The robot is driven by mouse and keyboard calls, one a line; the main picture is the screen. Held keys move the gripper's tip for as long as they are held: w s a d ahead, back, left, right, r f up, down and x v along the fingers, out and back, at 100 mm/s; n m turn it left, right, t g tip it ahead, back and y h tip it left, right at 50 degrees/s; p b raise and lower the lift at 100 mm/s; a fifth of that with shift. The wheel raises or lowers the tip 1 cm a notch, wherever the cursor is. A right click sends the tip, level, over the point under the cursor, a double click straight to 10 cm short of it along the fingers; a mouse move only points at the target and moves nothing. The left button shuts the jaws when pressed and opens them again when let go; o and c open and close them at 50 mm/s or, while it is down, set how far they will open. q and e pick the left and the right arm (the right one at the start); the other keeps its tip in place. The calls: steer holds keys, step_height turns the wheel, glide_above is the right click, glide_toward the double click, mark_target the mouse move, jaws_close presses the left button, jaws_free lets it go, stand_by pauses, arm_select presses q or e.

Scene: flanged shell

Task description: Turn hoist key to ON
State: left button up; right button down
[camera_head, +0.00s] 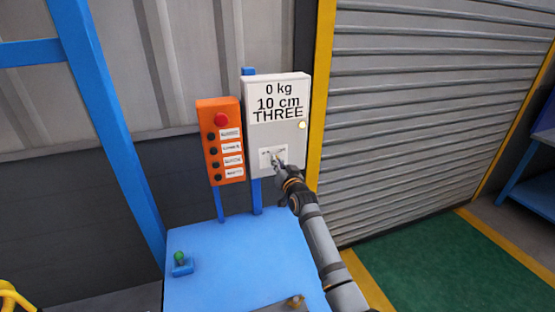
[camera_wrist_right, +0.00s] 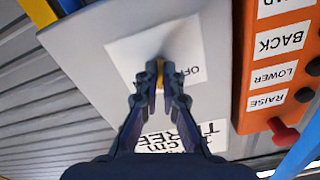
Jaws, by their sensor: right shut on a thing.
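The hoist key (camera_wrist_right: 159,68) shows as a small yellowish piece between the fingertips of my right gripper (camera_wrist_right: 160,82) in the wrist view. It sits at the white key plate (camera_wrist_right: 133,50), which carries an "OFF" label (camera_wrist_right: 196,71) beside the key. An "ON" label cannot be made out. In the head view, my right gripper (camera_head: 279,163) reaches the key plate low on the grey control box (camera_head: 259,140), and the key is mostly hidden there. The box reads "0 kg", "10 cm", "THREE". My left gripper is not in view.
An orange button panel (camera_head: 203,140) with a red button stands close left of the box. A blue table (camera_head: 215,270) lies below, with a green knob (camera_head: 180,257) on it. A yellow post (camera_head: 320,80) and a grey shutter (camera_head: 400,130) are to the right.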

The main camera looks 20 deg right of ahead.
steer(key=m+p, duration=0.2)
steer(key=m, duration=0.2)
steer(key=shift+m+p, duration=0.35)
steer(key=shift+m, duration=0.05)
stand_by(0.4)
steer(key=c, duration=1.5)
jaws_free()
steer(key=s, duration=1.2)
steer(key=shift+d, duration=0.2)
steer(key=shift+f, duration=0.1)
